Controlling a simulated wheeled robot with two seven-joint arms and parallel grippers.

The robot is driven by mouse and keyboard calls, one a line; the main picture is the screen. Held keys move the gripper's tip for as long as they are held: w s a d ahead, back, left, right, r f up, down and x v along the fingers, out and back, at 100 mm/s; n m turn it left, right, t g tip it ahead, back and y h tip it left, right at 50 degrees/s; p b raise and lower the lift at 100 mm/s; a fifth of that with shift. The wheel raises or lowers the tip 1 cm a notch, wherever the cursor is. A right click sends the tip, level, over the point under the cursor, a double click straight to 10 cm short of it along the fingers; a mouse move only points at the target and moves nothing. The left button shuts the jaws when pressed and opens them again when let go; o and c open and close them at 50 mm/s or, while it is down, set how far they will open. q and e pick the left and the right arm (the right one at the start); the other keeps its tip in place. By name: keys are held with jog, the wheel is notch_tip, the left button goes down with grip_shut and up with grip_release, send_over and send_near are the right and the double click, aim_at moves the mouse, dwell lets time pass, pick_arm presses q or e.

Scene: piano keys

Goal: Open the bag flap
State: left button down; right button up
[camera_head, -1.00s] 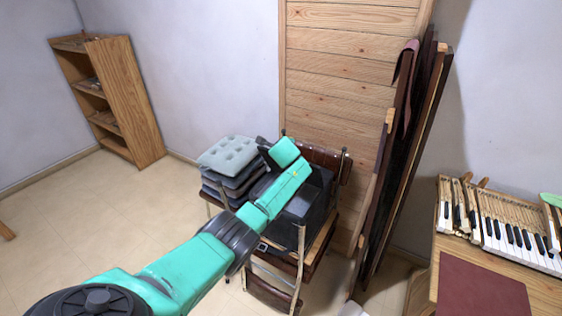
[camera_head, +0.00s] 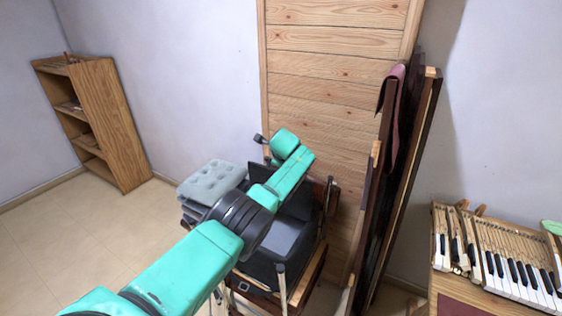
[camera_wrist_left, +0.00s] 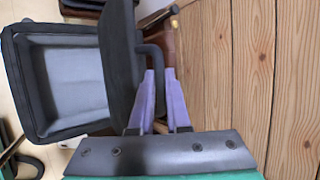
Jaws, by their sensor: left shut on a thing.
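The black bag (camera_head: 283,239) rests on a chair, and its grey interior shows in the head view and, seen from above, in the left wrist view (camera_wrist_left: 75,82). Its dark flap (camera_wrist_left: 119,65) stands raised off the opening, with a black handle (camera_wrist_left: 154,55) at its side. My left gripper (camera_wrist_left: 162,75) has its purple fingers closed around the handle, at the raised flap's side. In the head view my left arm covers part of the bag and flap, and the fingertips are hard to make out. My right gripper is not in view.
Grey tufted cushions (camera_head: 212,181) are stacked left of the bag. A wooden plank panel (camera_head: 335,105) stands close behind it. Dark boards (camera_head: 400,180) lean to its right. A piano keyboard (camera_head: 510,260) is at far right, and a wooden shelf (camera_head: 105,125) at far left. The left floor is clear.

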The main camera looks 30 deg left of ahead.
pick_arm(q)
jog(key=shift+w+f, duration=0.1)
jog(key=shift+f, duration=0.05)
dwell(0.3)
jog(key=c, duration=0.9)
grip_release()
jog(key=shift+w, duration=0.1)
